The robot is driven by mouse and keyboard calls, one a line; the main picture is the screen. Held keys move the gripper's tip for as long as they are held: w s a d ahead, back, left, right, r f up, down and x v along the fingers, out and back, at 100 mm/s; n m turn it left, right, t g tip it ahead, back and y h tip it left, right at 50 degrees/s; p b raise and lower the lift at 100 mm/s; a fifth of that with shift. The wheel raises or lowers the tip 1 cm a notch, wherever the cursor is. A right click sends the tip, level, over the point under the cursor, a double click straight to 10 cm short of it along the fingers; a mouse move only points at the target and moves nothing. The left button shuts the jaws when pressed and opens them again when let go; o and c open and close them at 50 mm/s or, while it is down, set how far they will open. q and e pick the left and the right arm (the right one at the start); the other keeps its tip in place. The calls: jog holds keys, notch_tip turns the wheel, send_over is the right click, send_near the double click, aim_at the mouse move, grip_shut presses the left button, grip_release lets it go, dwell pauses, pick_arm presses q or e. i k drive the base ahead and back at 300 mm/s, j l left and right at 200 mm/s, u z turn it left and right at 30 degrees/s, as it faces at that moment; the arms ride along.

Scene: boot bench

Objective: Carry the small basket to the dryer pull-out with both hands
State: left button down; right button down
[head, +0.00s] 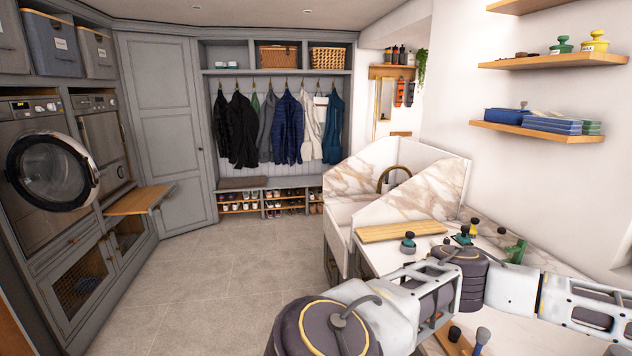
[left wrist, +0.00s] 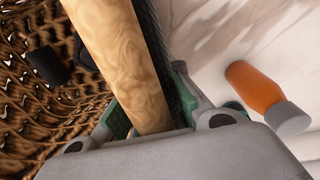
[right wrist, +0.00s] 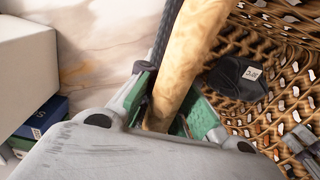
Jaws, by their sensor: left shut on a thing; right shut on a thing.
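The small basket is brown open wicker with a pale wooden handle. In the left wrist view its weave (left wrist: 35,110) is at the left and the handle (left wrist: 115,50) runs into my left gripper (left wrist: 152,108), which is shut on it. In the right wrist view the weave (right wrist: 280,50) is at the right and my right gripper (right wrist: 173,108) is shut on a pale handle (right wrist: 196,40). A dark item with a white label (right wrist: 232,80) lies in the basket. The head view shows neither basket nor gripper tips. The dryer pull-out (head: 140,201) is a wooden board extended below the dryer (head: 105,145).
The washer's round door (head: 52,172) stands open at the left. Grey floor (head: 225,275) between the cabinets and the marble sink surround (head: 425,195) is clear. An orange bottle (left wrist: 255,88) is beside the left gripper. A bench with shoes (head: 270,203) is at the back.

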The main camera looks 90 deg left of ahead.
aim_at(144, 198)
jog(key=k, duration=1.2)
jog(key=u, duration=0.95)
